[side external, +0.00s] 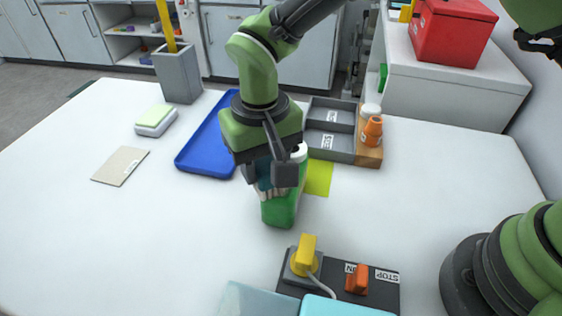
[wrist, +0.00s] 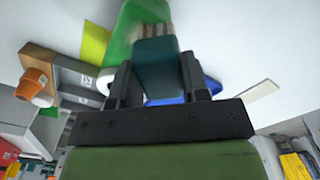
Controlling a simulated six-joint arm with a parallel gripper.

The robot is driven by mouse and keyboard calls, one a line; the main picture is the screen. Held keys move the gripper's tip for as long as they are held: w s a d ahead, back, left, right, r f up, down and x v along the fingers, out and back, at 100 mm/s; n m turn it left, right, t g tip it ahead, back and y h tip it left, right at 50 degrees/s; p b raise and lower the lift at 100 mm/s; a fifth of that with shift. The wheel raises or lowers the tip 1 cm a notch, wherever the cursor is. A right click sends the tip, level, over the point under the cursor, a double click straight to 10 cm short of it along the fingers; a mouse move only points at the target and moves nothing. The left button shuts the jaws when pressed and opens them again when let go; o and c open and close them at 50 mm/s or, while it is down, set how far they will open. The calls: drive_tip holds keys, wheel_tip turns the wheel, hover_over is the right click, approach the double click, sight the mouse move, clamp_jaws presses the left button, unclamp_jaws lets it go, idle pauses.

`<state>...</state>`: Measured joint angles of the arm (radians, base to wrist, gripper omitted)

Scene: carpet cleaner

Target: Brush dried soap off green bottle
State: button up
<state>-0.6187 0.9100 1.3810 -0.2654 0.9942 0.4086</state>
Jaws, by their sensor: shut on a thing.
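The green bottle (side external: 280,208) stands upright on the white table, with a white top (side external: 299,152) partly hidden behind my gripper. In the wrist view the green bottle (wrist: 133,28) is at the top, just beyond the brush. My gripper (side external: 273,172) is shut on a teal brush (wrist: 156,62). The brush's pale bristles (wrist: 155,30) point at the bottle and appear to touch or nearly touch its side. Whether they press on it I cannot tell. No dried soap is clearly visible on the bottle.
A blue tray (side external: 190,160), grey divided bin (side external: 333,112) and orange-capped bottle (side external: 372,131) are behind. A yellow-green square (side external: 319,178) lies right of the bottle. A switch panel (side external: 386,292) with a yellow plug (side external: 304,254) is in front. The table's left side is mostly clear.

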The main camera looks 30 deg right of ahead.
drive_tip(key=shift+w+a, duration=0.25)
drive_tip(key=shift+a, duration=0.05)
drive_tip(key=s+d, duration=0.4)
wheel_tip(320, 180, up, 8)
drive_tip(key=shift+s, duration=0.15)
idle(0.5)
drive_tip(key=shift+d+r, duration=0.1)
